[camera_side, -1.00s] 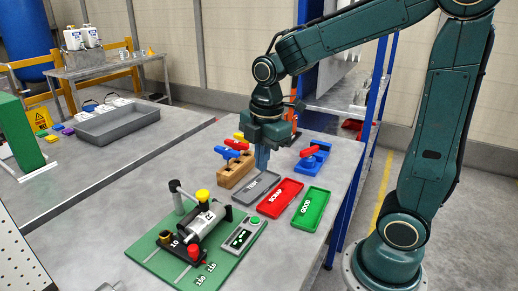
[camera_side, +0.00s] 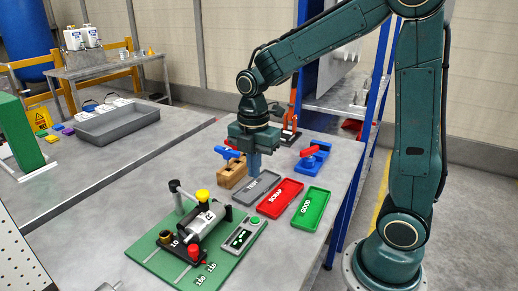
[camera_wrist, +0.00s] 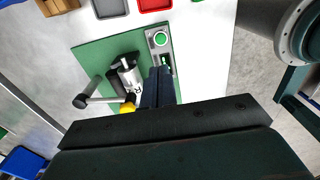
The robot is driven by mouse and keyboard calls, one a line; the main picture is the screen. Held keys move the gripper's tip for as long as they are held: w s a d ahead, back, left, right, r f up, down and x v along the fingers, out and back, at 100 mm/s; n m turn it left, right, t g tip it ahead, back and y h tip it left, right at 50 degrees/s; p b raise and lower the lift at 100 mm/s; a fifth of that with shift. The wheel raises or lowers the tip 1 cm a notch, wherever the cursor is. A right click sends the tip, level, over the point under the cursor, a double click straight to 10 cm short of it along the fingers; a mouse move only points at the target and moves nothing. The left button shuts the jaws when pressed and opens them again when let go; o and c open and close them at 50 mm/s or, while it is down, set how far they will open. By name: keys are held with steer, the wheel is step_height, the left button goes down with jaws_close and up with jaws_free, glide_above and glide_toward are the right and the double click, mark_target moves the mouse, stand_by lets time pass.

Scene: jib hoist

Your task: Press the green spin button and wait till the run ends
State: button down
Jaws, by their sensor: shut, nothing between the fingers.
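The green spin button (camera_side: 255,220) is the small round button at the upper end of a grey control box (camera_side: 240,240) on the green baseplate (camera_side: 158,262). In the wrist view the button (camera_wrist: 160,38) shows just beyond my fingertips. The silver cylinder fixture (camera_side: 208,218) with a yellow knob and a red knob stands left of the control box. My gripper (camera_side: 254,168) is shut and empty, pointing down above the table behind the grey tray, apart from the button. In the wrist view its fingers (camera_wrist: 160,72) overlap part of the control box.
A blue holder with a red-handled tool (camera_side: 313,158) is to the right.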

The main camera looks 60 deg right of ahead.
mark_target(255, 219)
step_height(255, 219, down, 14)
steer(key=shift+r, duration=0.15)
stand_by(0.7)
steer(key=shift+s+f, duration=0.1)
steer(key=shift+f, duration=0.9)
steer(key=shift+r, duration=0.15)
step_height(255, 219, up, 14)
steer(key=shift+r, duration=0.25)
stand_by(0.4)
stand_by(0.4)
